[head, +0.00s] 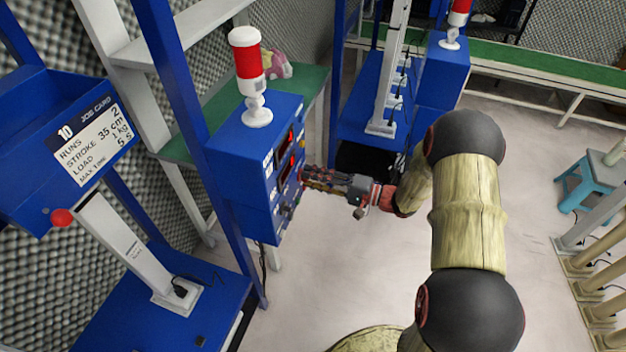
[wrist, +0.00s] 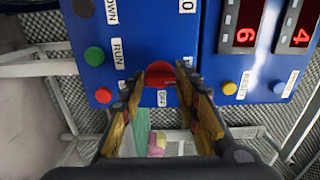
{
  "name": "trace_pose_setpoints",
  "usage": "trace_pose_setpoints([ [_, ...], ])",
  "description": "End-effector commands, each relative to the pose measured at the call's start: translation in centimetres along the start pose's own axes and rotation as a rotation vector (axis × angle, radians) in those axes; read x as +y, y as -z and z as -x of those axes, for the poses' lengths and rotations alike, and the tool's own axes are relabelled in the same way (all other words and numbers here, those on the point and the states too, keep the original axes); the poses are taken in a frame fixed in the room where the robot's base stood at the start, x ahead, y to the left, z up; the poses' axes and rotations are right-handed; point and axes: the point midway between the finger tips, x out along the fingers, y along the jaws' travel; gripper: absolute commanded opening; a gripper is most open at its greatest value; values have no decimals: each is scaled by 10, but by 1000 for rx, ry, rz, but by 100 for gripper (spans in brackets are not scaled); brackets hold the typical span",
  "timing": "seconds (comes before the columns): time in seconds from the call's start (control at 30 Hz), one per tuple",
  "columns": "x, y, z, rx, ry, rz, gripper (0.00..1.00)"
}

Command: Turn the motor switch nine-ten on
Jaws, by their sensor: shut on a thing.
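A red switch knob (wrist: 159,71) sits on the front of a blue control box (head: 236,158). My gripper (head: 304,176) reaches the box front from the right in the head view. In the wrist view my gripper (wrist: 162,78) has its two fingers on either side of the knob, shut on it. The fingers cover part of the knob's edges. I cannot read nine-ten beside it.
A green button (wrist: 94,56) marked RUN and a red button (wrist: 104,95) are left of the knob. A yellow button (wrist: 228,88), a blue button (wrist: 279,87) and red displays (wrist: 243,22) are to the right. A red-and-white lamp (head: 247,75) stands on the box.

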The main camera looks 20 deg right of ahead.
Motion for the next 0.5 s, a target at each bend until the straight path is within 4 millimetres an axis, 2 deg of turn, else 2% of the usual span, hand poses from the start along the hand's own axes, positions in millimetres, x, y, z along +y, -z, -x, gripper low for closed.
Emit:
trace_pose_setpoints([
  [0.2,2,-1,0,-1,-2,-2,6],
  [0.23,2,-1,0,-1,-2,-3,33],
  [0.5,1,-1,0,-1,-1,-2,48],
])
